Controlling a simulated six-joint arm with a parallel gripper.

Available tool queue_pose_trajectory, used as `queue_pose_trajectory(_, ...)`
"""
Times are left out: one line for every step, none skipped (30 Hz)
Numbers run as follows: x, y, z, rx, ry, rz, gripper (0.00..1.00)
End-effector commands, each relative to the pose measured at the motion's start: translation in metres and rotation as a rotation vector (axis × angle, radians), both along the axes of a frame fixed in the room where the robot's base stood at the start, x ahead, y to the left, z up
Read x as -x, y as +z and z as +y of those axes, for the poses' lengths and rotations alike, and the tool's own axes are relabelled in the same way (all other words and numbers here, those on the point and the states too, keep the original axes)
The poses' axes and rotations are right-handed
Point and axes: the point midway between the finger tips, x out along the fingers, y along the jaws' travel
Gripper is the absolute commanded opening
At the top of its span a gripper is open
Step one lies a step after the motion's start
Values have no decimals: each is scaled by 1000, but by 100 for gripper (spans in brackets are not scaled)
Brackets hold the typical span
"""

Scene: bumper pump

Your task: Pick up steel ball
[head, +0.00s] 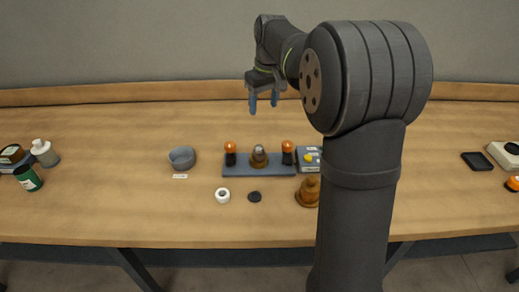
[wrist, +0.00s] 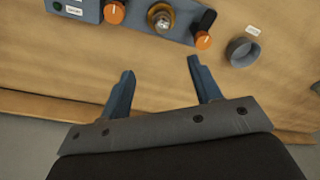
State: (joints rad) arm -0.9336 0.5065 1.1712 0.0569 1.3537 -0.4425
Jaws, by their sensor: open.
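The steel ball (head: 258,149) appears as a small grey dome on top of a brass seat, in the middle of a blue-grey base plate (head: 272,171). The seat and ball also show at the top of the wrist view (wrist: 162,19), between two orange-topped black posts. My gripper (head: 263,106) is open and empty, raised above the back part of the table. In the wrist view, its two blue fingers (wrist: 160,68) are spread apart, with bare table between them and the ball beyond the tips.
The orange-topped posts (head: 231,153) (head: 288,152) flank the ball closely. A grey bowl (head: 182,158) stands left of the plate. A white ring (head: 222,196), black disc (head: 254,197) and brass piece (head: 309,192) lie in front. Bottles (head: 44,152) stand far left.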

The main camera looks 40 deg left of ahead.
Motion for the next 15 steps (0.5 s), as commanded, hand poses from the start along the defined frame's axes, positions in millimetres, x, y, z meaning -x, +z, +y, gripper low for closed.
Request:
queue_pose_trajectory(0,-5,2,6,11,-4,58)
queue_pose_trajectory(0,-9,2,8,13,-4,58)
queue_pose_trajectory(0,-17,2,9,13,-3,58)
queue_pose_trajectory(0,-23,3,9,12,-3,58)
queue_pose_trajectory(0,-29,3,9,12,-3,58)
queue_pose_trajectory(0,-39,4,9,11,-1,58)
queue_pose_trajectory(0,-45,5,9,11,-1,58)
queue_pose_trajectory(0,-51,6,8,11,-2,58)
queue_pose_trajectory(0,-61,7,8,10,-2,58)
queue_pose_trajectory(-1,-67,8,8,10,-2,58)
queue_pose_trajectory(-1,-74,8,8,10,-2,58)
queue_pose_trajectory(-1,-82,9,7,10,-2,58)
queue_pose_trajectory(-1,-88,10,7,10,-2,58)
queue_pose_trajectory(-1,-93,11,7,10,-2,58)
queue_pose_trajectory(-1,-100,12,6,9,-2,58)
